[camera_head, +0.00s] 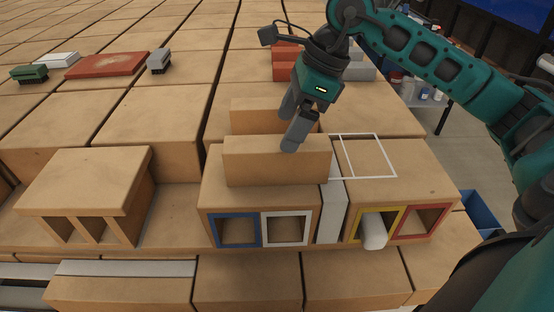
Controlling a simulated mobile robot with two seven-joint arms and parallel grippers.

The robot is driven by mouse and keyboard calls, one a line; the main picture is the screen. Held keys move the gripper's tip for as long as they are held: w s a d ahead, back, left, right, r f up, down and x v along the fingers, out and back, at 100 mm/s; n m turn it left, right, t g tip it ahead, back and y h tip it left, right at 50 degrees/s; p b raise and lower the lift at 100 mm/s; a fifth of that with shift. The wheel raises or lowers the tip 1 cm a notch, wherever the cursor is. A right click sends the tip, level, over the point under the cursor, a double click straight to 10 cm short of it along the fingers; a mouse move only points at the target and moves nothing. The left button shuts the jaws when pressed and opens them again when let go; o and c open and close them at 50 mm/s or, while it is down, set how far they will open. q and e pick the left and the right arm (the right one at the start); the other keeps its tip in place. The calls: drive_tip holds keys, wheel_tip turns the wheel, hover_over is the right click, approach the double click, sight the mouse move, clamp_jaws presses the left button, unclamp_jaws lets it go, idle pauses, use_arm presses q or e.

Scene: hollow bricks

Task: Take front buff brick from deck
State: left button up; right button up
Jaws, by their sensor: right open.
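The front buff brick (265,163) lies lengthwise on top of the deck block (212,190), above the blue-framed and white-framed openings. A second buff brick (250,117) lies just behind it. My right gripper (287,133) reaches in from the upper right and is open and empty. Its nearer finger overlaps the top of the front brick in the picture, and its farther finger overlaps the back brick. I cannot tell whether either finger touches a brick. The fingers hide part of both bricks. My left gripper is out of view.
White outlined squares (397,177) mark the deck right of the bricks. A white cylinder (374,235) sticks out of the yellow-framed opening. Red and grey bricks (286,71) stand behind my gripper. A red slab (107,65) and small green and grey items lie far left.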

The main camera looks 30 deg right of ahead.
sight(278, 142)
drive_tip(key=x, duration=0.4)
drive_tip(key=shift+w+f, duration=0.15)
drive_tip(key=shift+f, duration=0.25)
drive_tip(key=c, duration=1.5)
drive_tip(key=shift+r, duration=0.1)
drive_tip(key=shift+c, duration=0.2)
drive_tip(key=shift+r, duration=0.1)
